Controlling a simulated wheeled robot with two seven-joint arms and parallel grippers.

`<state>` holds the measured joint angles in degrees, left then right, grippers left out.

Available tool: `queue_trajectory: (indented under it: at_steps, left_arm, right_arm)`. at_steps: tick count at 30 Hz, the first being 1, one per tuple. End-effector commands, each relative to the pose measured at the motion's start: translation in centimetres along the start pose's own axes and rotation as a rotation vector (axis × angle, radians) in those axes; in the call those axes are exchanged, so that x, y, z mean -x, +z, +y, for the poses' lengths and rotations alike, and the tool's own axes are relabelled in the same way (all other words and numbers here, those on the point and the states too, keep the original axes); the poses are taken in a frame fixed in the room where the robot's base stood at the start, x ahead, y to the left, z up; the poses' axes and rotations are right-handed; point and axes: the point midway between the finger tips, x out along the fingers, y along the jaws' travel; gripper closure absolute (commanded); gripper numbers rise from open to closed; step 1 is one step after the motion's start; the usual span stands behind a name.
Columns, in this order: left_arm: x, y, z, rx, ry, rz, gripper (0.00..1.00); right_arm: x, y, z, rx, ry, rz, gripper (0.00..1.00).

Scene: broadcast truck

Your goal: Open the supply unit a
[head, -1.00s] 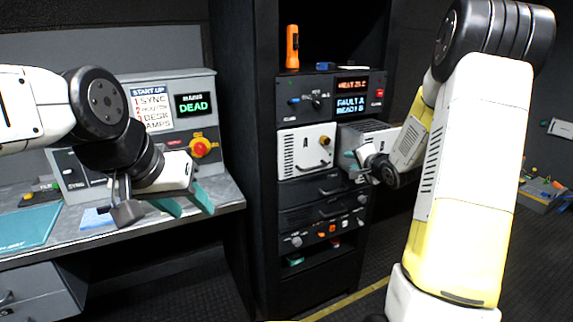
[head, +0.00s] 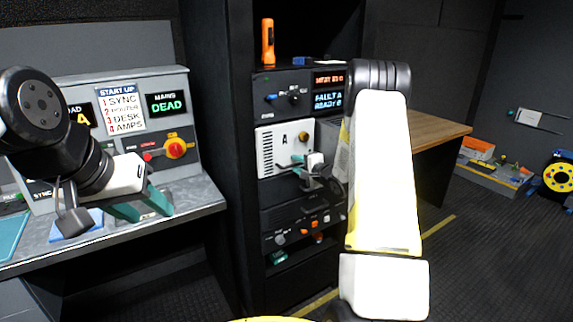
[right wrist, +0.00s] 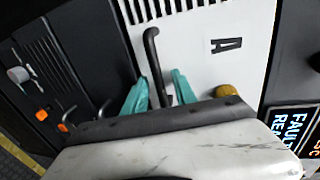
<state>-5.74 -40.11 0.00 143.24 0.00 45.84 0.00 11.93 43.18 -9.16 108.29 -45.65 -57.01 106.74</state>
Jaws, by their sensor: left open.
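Supply unit A (head: 270,151) has a white front with vent slots, a letter A and a brass knob (head: 304,137); it sits in the black rack and looks closed. The right wrist view shows its white front (right wrist: 205,62), black bar handle (right wrist: 151,44) and knob (right wrist: 226,91). My right gripper (right wrist: 160,90) is open in front of the unit, its teal fingers on either side of the handle's lower part, with visible gaps. In the head view, my right gripper (head: 303,176) covers the unit's lower right. My left gripper (head: 142,208) is open and empty over the desk.
A display panel (head: 298,92) is above the unit, with an orange torch (head: 267,42) on the rack top. A dark panel with knobs (head: 300,230) is below. The desk console (head: 140,115) stands left. My right arm hides the unit's right neighbour.

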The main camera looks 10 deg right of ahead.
Motion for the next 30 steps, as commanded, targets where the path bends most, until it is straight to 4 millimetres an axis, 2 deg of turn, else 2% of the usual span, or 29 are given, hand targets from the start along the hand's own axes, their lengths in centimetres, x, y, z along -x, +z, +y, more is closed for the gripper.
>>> queue_trajectory:
  at_steps: [8, 12, 13, 30]
  left_arm:
    - [0.0, 0.0, 0.0, 0.0, 0.0, 0.0, 0.54]
    - [0.0, 0.0, 0.0, 0.0, 0.0, 0.0, 0.54]
    - [0.0, 0.0, 0.0, 0.0, 0.0, 0.0, 0.54]
    - [0.0, 0.0, 0.0, 0.0, 0.0, 0.0, 0.54]
  right_arm:
    - [-0.14, -0.03, -0.02, 0.001, 0.0, 0.001, 0.69]
    - [-0.12, -0.03, -0.02, 0.001, 0.0, 0.001, 0.96]
    - [-0.12, -0.03, -0.02, 0.001, 0.0, 0.001, 1.0]
    - [-0.1, -0.04, 0.01, 0.001, 0.001, 0.001, 1.0]
